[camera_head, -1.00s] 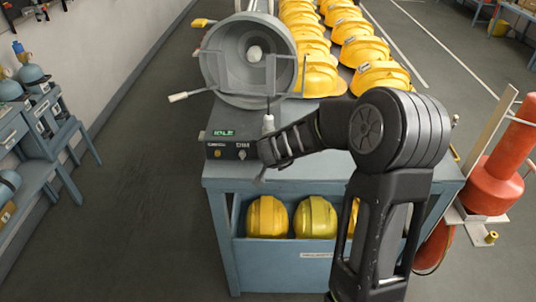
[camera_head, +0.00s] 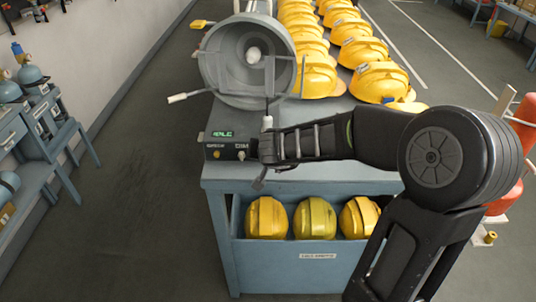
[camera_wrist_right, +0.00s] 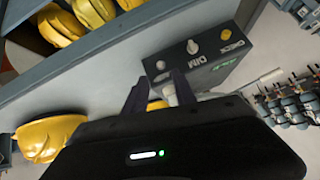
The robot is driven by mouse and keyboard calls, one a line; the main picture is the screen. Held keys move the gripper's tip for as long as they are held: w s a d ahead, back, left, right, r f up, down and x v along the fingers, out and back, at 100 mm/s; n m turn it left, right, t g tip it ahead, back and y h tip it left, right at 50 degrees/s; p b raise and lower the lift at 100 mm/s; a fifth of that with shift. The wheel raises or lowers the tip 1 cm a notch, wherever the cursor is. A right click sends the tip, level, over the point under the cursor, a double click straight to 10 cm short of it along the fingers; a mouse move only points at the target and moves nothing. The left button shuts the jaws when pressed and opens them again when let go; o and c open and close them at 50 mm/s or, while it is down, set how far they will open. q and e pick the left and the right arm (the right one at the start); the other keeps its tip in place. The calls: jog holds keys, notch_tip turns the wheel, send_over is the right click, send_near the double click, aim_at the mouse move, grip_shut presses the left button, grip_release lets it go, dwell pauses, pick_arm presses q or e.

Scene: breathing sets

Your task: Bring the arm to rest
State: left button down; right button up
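My right gripper (camera_head: 262,155) is at the front of the grey control box (camera_head: 228,139), by its right end. In the right wrist view the two dark fingers of my right gripper (camera_wrist_right: 160,92) stand apart. A small pale piece shows between or behind them; I cannot tell whether they touch it. My left arm is not in view.
A grey drum (camera_head: 246,62) with a white ball inside stands on the blue bench (camera_head: 330,180). Rows of yellow helmets (camera_head: 380,80) fill the bench behind my arm. More helmets (camera_head: 315,218) sit in the lower bin. Orange cylinders (camera_head: 526,120) stand at right. Floor at left is clear.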

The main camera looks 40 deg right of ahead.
dwell(0.7)
jog(key=s+a+f+n+g+y+b, duration=0.1)
jog(key=a+f+n+y, duration=0.1)
jog(key=a+f, duration=0.8)
jog(key=s+a+f+n+y+b, duration=0.1)
jog(key=s+a+f+y, duration=0.15)
jog(key=a+f, duration=0.7)
jog(key=s+a+f+n+g+y+b, duration=0.1)
jog(key=s+a+f+n+g+y, duration=0.1)
jog(key=s+a+f, duration=0.4)
jog(key=s+a+f+n+g+y+b, duration=0.1)
jog(key=s+a+f+g, duration=0.3)
jog(key=s+f, duration=0.9)
jog(key=s+a+n+y, duration=0.1)
jog(key=s+a, duration=0.1)
jog(key=a, duration=0.1)
jog(key=shift+a, duration=0.1)
